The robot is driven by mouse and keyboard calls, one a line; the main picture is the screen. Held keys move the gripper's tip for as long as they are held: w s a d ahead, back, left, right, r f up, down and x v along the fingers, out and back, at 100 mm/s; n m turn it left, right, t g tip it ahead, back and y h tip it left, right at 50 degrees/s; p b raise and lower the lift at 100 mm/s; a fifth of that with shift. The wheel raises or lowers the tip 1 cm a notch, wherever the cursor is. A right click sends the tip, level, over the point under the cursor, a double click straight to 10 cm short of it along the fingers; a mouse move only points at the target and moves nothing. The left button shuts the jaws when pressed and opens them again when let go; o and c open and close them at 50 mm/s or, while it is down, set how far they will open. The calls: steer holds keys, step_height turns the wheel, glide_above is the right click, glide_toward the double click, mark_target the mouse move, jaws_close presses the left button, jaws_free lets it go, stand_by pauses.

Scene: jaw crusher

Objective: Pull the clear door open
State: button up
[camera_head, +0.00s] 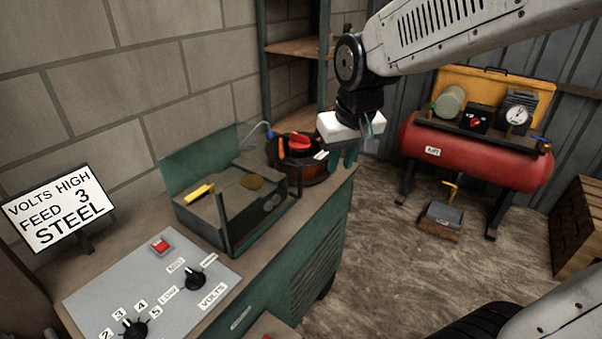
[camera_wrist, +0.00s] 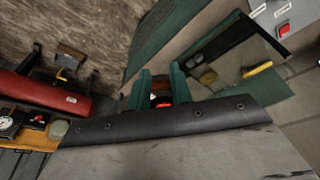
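A green-backed compartment (camera_head: 176,163) with dark-framed clear panelling stands on the bench. The clear door (camera_head: 255,222) appears to be its front panel; its exact edges are hard to see. The compartment's dark frame also shows in the wrist view (camera_wrist: 215,38). A yellow-handled piece (camera_head: 199,192) shows at the compartment, and in the wrist view (camera_wrist: 257,68). My gripper (camera_head: 344,160) hangs beyond the right end of the compartment, apart from the door. Its green fingers (camera_wrist: 160,92) are spread in the wrist view, with no object held between them.
A round caddy with a red-topped item (camera_head: 300,143) stands on the bench between compartment and gripper. A control panel (camera_head: 150,290) with knobs and a red button is in front. A red air tank (camera_head: 475,158) stands at right. The floor between is mostly clear.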

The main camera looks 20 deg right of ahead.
steer(key=t, duration=0.1)
glide_above(300, 170)
steer(key=s, duration=0.3)
step_height(300, 170, down, 8)
steer(key=shift+t, duration=0.3)
steer(key=x, duration=0.8)
steer(key=shift+w, duration=0.25)
jaws_close()
